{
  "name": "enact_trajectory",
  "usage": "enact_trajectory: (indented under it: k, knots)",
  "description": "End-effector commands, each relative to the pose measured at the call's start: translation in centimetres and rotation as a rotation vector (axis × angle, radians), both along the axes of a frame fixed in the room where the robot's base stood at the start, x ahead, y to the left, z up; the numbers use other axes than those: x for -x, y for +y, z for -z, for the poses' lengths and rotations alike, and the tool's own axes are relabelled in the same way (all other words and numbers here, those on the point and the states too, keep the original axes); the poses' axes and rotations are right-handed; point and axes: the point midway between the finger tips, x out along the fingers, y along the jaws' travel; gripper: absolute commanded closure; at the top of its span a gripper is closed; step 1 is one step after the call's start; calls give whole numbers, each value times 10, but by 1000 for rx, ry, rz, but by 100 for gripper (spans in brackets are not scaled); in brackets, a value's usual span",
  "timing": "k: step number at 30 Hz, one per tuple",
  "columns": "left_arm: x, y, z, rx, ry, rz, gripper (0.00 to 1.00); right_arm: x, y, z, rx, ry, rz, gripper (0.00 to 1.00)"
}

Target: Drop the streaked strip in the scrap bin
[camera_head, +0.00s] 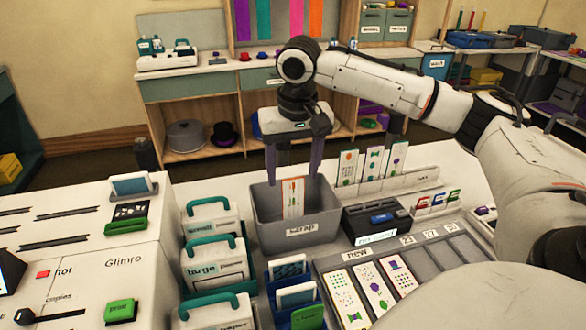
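A white strip with red and orange marks (293,198) stands upright inside the grey scrap bin (273,233), its top part showing above the front wall and its lower end hidden. Whether its marks are streaked is too small to tell. My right gripper (292,179) hangs pointing down over the bin. Its two purple fingers are spread wider than the strip, one to each side, with clear gaps. Its fingertips are near the height of the strip's top. My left gripper is not in view.
Several printed cards stand in a rack (405,185) behind right of the bin. A black device (377,222) sits right of the bin. A "new" tray (420,255) holds several strips at front right. Teal-handled boxes (213,262) stand left.

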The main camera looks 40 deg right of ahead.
Motion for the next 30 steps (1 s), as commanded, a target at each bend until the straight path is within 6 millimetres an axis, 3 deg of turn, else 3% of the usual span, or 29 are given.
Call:
enact_trajectory:
  k: [8, 21, 30]
  knots:
    - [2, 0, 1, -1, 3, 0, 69, 0, 1, -6, -1, -2, 0, 38]
    - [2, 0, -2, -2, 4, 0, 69, 10, 7, -83, -2, -3, -1, 38]
    - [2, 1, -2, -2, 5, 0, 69, 14, 7, -102, 0, 0, 1, 38]
